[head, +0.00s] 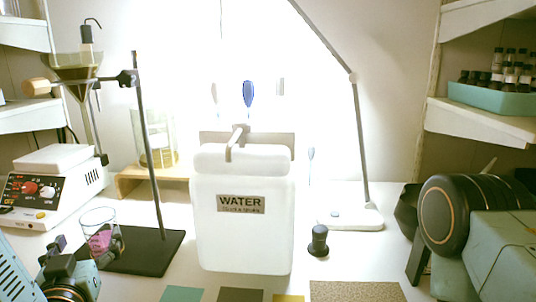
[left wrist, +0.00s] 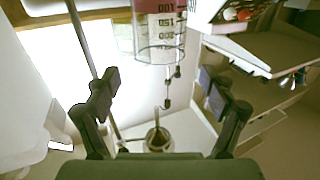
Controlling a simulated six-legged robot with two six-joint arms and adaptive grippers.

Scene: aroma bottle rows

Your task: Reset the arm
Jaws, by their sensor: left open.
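My left gripper (head: 60,246) is at the lower left of the head view, close to a glass beaker (head: 101,243) with pink liquid. In the left wrist view my left gripper (left wrist: 160,98) has its two dark fingers wide apart, with nothing held between them. The beaker (left wrist: 160,35) shows at the top of that view, beyond the fingertips, with its scale marks upside down. I cannot tell the exact gap between fingers and glass.
A white water tank (head: 243,245) stands in the middle. A stand with a dark base (head: 145,252) and a hotplate (head: 50,190) are at left. A small black bottle (head: 318,241) stands right of the tank. Colored mats and a brown mat (head: 355,291) line the front.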

